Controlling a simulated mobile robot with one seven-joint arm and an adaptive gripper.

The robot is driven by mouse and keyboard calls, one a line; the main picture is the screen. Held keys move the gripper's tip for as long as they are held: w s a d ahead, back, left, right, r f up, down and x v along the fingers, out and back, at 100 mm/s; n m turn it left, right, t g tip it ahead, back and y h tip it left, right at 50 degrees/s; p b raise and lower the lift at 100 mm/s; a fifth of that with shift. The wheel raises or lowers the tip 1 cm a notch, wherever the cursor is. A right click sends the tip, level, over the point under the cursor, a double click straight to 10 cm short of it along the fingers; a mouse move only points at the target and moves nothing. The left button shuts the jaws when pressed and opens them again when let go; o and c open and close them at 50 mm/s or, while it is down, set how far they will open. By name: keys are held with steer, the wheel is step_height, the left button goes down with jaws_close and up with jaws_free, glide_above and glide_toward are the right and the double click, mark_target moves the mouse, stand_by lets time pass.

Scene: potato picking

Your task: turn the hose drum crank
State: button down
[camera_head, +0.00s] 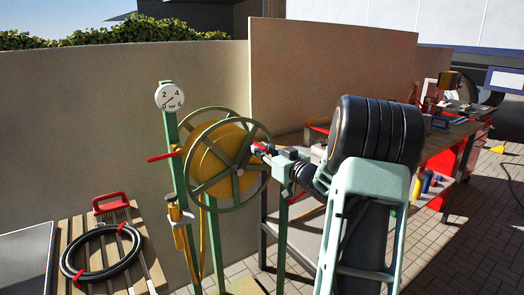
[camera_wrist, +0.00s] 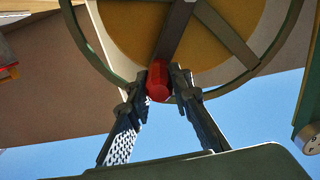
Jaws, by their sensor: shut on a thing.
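The hose drum (camera_head: 212,165) is yellow, between green spoked wheels on a green stand, left of centre in the head view. Its wheel rim and spokes fill the upper part of the wrist view, with the yellow drum (camera_wrist: 215,35) behind them. The red crank handle (camera_wrist: 158,82) stands at the wheel near a spoke, between my two fingers. My gripper (camera_head: 265,150) reaches the right side of the wheel in the head view. In the wrist view my gripper (camera_wrist: 160,88) is shut on the crank handle. The handle's far end is hidden.
A pressure gauge (camera_head: 169,97) tops the stand's post, with a red lever (camera_head: 163,157) below. A coiled black hose (camera_head: 102,252) lies on a slatted wooden surface at left. A workbench (camera_head: 455,130) with several items stands right, behind my arm. A beige wall (camera_head: 80,120) closes the back.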

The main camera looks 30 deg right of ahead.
steer(key=d+f+m+p, duration=0.4)
steer(key=f+m+p, duration=0.2)
steer(key=f+m, duration=0.2)
steer(key=shift+d+f+m, duration=0.35)
steer(key=shift+f+m, duration=0.05)
steer(key=shift+m, duration=0.4)
stand_by(0.4)
steer(key=c, duration=1.7)
jaws_free()
steer(key=shift+c, duration=0.2)
steer(key=shift+r, duration=0.1)
